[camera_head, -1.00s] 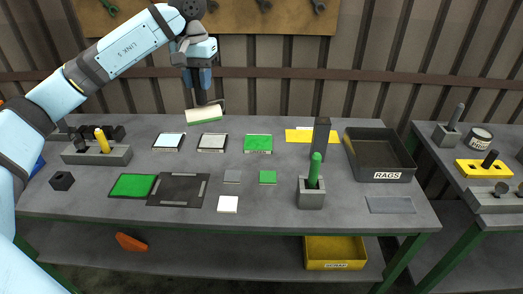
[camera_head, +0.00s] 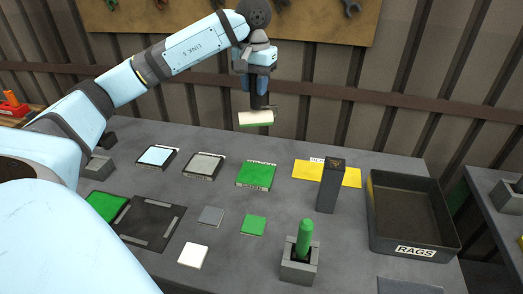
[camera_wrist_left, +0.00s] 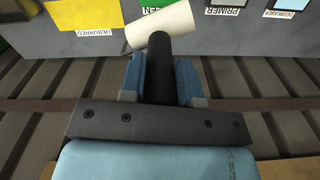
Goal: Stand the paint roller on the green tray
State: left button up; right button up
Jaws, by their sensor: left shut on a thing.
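The paint roller has a cream sleeve (camera_head: 256,118) with a green lower edge, and a black handle (camera_head: 259,100). My left gripper (camera_head: 259,84) is shut on the handle, with the sleeve hanging lowest, in the air near the table's back edge. In the left wrist view the sleeve (camera_wrist_left: 160,27) lies across the end of the handle (camera_wrist_left: 159,75), between the blue fingers. The green tray (camera_head: 256,177) is flat on the table, lower in the head view than the roller and apart from it. In the left wrist view the sleeve partly covers its label. My right gripper is not in view.
A grey tray (camera_head: 203,166) and a pale blue tray (camera_head: 156,157) lie left of the green one. A yellow plate (camera_head: 345,176) and a dark upright block (camera_head: 331,187) stand right. A green-handled tool (camera_head: 305,238) is in a grey holder. The RAGS bin (camera_head: 372,220) is at right.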

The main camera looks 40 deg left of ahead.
aim_at(255, 108)
pick_arm(q)
notch_tip(255, 108, down, 18)
jog(key=shift+r, duration=0.15)
jog(key=shift+s, duration=0.1)
jog(key=o, duration=1)
notch_tip(255, 108, up, 12)
jog(key=shift+r, duration=0.1)
dwell(0.6)
